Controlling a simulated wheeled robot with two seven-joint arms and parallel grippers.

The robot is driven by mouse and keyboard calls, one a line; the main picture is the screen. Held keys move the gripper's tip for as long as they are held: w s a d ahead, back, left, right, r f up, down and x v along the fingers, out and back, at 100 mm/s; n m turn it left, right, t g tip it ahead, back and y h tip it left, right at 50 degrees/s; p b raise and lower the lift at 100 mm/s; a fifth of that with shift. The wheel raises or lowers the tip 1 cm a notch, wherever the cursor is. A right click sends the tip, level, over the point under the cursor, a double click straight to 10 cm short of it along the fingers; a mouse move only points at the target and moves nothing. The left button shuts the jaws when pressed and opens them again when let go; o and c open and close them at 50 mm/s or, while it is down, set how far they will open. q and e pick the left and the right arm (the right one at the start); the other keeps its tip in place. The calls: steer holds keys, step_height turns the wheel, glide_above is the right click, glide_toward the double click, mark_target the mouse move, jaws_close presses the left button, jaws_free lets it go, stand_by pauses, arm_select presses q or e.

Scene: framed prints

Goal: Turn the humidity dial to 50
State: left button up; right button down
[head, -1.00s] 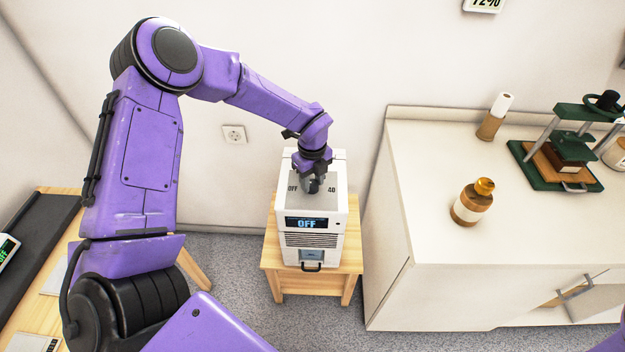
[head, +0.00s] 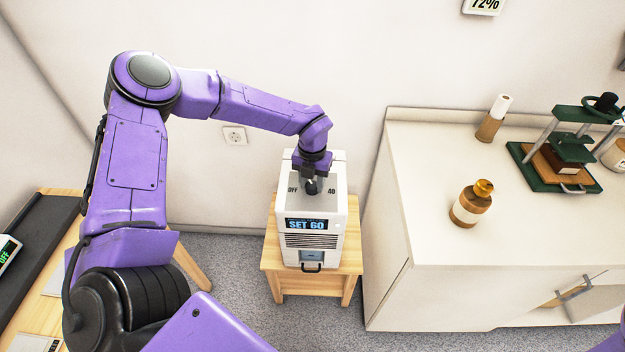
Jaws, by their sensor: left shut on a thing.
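The white dehumidifier (head: 330,241) stands on a small wooden table. Its front display (head: 307,225) reads SET 60. The top panel shows the marks OFF at left and 40 at right. My left gripper (head: 312,187) points down onto the humidity dial on the top and is shut on it. The dial is mostly hidden by the gripper, so its pointer cannot be made out. My right gripper is not in view.
The wooden table (head: 350,257) has little bare room around the machine. A white cabinet (head: 425,235) at right bears a brown bottle (head: 471,204), a roller (head: 493,119) and a green press (head: 545,181). A wall display (head: 484,5) reads 72%.

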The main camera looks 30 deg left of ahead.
mark_target(312, 184)
arm_select(q)
steer(key=m+p, duration=0.1)
steer(key=m, duration=0.5)
steer(key=shift+r+m, duration=0.1)
steer(key=shift+m, duration=0.2)
steer(key=m+p, duration=0.1)
steer(key=m, duration=0.4)
steer(key=shift+p, duration=0.3)
steer(key=shift+m, duration=0.3)
steer(key=o, duration=1.1)
steer(key=shift+c, duration=0.2)
step_height(312, 184, up, 10)
steer(key=b, duration=0.2)
steer(key=shift+r, duration=0.2)
